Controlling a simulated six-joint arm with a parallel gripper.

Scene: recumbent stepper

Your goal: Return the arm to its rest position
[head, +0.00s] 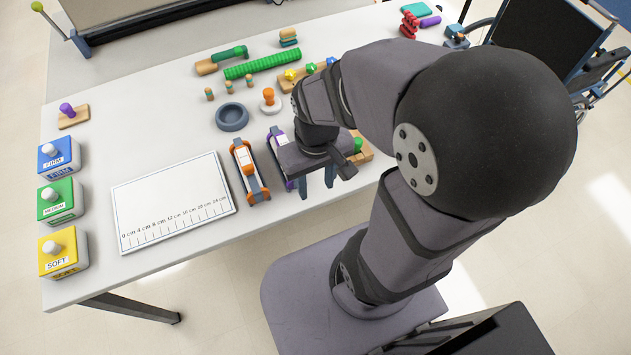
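My arm is folded over the right part of the white table, with its large dark elbow joint nearest the camera. My gripper (317,189) points down above the table's front edge. Its two fingers show apart with nothing seen between them, so it looks open and empty. A purple-and-white device (277,141) stands just left of the gripper and is partly hidden by it. A wooden block with a green piece (359,145) shows just right of the gripper, partly covered. I cannot tell the exact height of the fingertips above the table.
An orange-and-grey device (247,172) and a white ruled board (172,202) lie left of the gripper. Blue, green and yellow blocks (62,251) line the left edge. A grey ring (231,117) and several small pegs stand farther back. A wheelchair (545,50) is at upper right.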

